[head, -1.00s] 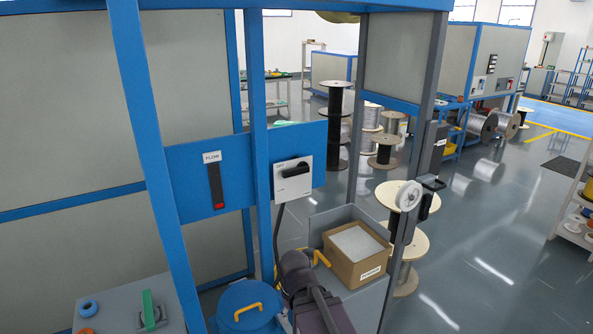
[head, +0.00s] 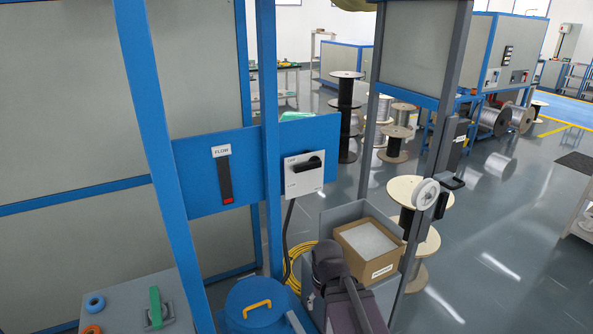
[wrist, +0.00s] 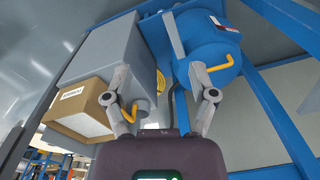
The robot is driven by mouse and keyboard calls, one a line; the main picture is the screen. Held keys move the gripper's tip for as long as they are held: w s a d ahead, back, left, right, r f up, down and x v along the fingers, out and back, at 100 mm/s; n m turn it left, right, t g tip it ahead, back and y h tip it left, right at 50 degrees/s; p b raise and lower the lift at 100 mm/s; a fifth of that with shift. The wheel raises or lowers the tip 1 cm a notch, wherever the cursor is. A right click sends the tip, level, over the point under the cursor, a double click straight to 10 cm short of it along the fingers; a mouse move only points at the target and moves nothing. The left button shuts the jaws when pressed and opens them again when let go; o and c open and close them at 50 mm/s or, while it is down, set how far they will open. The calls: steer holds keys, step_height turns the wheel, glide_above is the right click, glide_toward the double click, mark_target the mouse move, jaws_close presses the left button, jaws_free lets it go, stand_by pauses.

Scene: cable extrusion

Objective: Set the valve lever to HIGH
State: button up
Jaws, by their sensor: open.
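No part readable as HIGH shows, and I cannot tell for certain which handle is the valve lever. A panel labelled FLOW (head: 225,178) has a dark upright strip with a red mark at its bottom. To its right, a white plate carries a black handle (head: 309,165) lying roughly level. A green handle (head: 155,307) stands upright on a grey box at the lower left. In the wrist view my gripper (wrist: 160,72) is open and empty, its fingers apart. A yellow handle (wrist: 222,64) on the blue drum shows beyond the right finger.
The blue drum (head: 246,300) stands below the panels. A cardboard box of pale pellets (head: 371,248) sits in a grey bin to the right. A blue post (head: 158,150) and a grey post (head: 440,150) frame the area.

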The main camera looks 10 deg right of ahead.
steer(key=w+a+r+m+t+y, duration=0.1)
steer(key=w+a+r+t+y, duration=0.2)
steer(key=w, duration=0.6)
steer(key=m+t+y+b, duration=0.1)
steer(key=m+t+y, duration=0.1)
steer(key=m+t, duration=1.2)
glide_toward(299, 170)
steer(key=s, duration=0.3)
steer(key=shift+w+d, duration=0.15)
steer(key=shift+d, duration=0.25)
steer(key=shift+w+n, duration=0.1)
steer(key=shift+n, duration=0.2)
steer(key=x, duration=1.3)
steer(key=shift+w+a, duration=0.15)
steer(key=shift+w, duration=0.15)
jaws_close()
